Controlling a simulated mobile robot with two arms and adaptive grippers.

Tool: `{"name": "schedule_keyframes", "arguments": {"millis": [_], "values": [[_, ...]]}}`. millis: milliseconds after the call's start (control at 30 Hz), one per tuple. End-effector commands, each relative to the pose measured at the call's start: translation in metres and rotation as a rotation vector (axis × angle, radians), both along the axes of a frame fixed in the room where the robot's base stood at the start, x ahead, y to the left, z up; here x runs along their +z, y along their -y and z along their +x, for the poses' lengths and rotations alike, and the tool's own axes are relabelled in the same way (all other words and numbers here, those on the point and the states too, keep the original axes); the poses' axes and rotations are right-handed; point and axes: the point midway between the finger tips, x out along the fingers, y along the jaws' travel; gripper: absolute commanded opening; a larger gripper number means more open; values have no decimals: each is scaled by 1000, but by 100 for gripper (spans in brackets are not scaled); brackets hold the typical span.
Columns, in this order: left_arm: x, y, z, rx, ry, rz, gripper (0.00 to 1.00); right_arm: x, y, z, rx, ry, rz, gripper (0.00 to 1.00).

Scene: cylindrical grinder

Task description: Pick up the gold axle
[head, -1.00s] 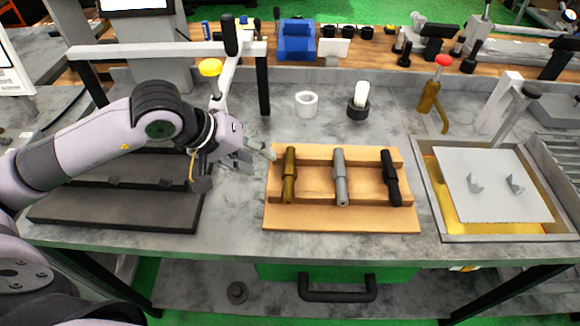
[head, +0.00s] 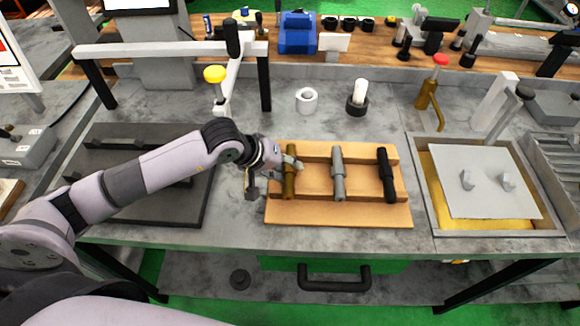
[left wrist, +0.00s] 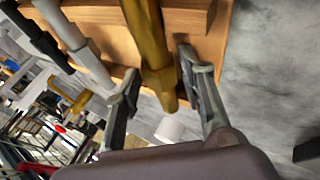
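The gold axle (head: 290,177) lies on the left side of the wooden rack (head: 330,216) in the head view. A grey axle (head: 338,175) and a black axle (head: 386,176) lie to its right. My left gripper (head: 285,174) is at the gold axle, coming in from the left. In the left wrist view the gold axle (left wrist: 152,45) lies between the two spread fingers of the gripper (left wrist: 163,92), with a visible gap on at least one side. The gripper looks open. My right gripper is not in view.
A white ring (head: 307,100) and a black-and-white part (head: 358,99) stand behind the rack. A tray with a grey plate (head: 480,182) is at the right. A frame with a yellow knob (head: 215,74) stands behind my left arm. The bench front is clear.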

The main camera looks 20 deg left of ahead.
Motion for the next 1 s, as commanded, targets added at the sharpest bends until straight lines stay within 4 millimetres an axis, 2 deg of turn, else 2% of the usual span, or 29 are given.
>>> {"name": "schedule_keyframes", "arguments": {"millis": [100, 667, 1000], "values": [[0, 0, 0, 0, 0, 0, 37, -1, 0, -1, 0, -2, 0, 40], [0, 0, 0, 1, 0, 0, 0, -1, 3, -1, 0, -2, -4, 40], [1, -1, 0, 2, -1, -1, 0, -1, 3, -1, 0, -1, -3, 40]]}}
